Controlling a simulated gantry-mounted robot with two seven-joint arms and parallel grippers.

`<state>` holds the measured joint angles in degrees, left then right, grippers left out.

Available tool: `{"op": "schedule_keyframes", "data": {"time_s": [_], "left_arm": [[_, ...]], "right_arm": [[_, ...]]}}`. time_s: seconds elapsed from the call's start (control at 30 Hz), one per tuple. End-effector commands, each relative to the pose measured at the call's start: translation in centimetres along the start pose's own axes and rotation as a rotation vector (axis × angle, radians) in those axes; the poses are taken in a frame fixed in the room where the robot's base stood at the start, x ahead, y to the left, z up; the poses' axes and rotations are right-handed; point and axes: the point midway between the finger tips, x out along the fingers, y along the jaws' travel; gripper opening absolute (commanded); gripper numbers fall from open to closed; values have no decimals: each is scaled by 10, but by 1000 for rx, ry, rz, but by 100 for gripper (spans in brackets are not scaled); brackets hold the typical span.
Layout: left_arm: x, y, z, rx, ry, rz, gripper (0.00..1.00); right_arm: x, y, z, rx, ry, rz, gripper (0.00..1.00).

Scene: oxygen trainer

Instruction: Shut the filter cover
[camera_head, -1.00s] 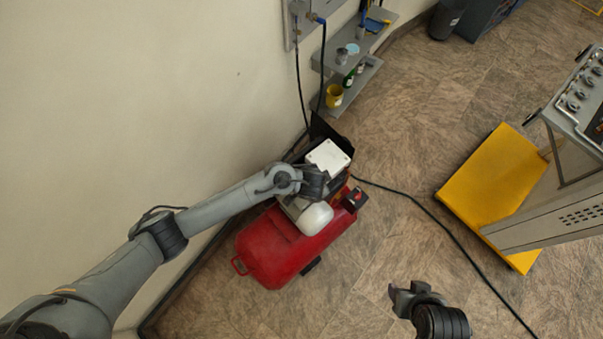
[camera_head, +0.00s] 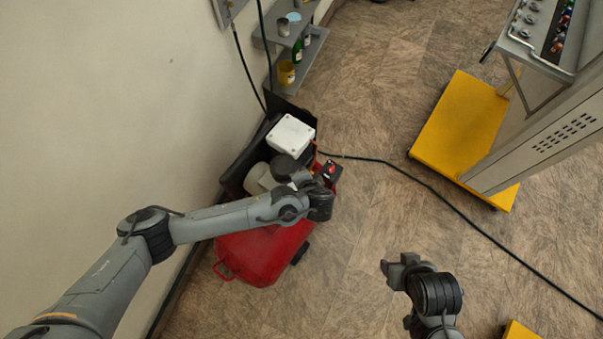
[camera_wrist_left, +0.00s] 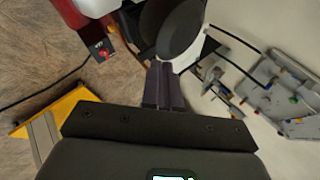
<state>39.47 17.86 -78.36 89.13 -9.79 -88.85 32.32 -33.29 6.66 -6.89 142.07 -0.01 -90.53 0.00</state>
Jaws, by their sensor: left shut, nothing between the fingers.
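The red compressor (camera_head: 262,250) stands on the floor against the wall, with a white box (camera_head: 291,134) on its top. A dark round disc (camera_head: 284,168), which looks like the filter cover, sits between that box and my left gripper. In the left wrist view the disc (camera_wrist_left: 182,30) is just beyond the fingertips, angled beside a dark round housing (camera_wrist_left: 149,22). My left gripper (camera_head: 301,178) is shut and empty; its fingers (camera_wrist_left: 164,68) are close to the disc, but contact is unclear. My right gripper (camera_head: 388,264) hangs over the floor, its opening unclear.
A small control box with a red button (camera_head: 329,172) is close right of my left gripper. A black cable (camera_head: 400,168) crosses the floor. A yellow-based cart (camera_head: 462,135) stands right, and wall shelves (camera_head: 297,60) are behind. The floor between is open.

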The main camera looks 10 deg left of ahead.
Motion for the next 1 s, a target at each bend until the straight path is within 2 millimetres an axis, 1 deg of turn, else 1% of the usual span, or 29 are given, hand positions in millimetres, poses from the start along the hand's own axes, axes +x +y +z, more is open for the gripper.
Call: {"op": "schedule_keyframes", "data": {"time_s": [0.03,0.1,0.33,0.6,1.0], "left_arm": [[5,6,2,-1,-1,0,0],[8,11,2,-3,-3,0,0],[15,21,3,-6,-4,0,0],[18,26,4,-5,-5,0,0],[20,27,6,-2,-7,1,0]], "right_arm": [[7,0,2,1,0,-1,56],[11,-1,3,2,1,-1,56],[19,-1,6,1,1,-1,56],[22,0,7,-3,1,2,56],[22,1,7,-8,0,7,56]]}}
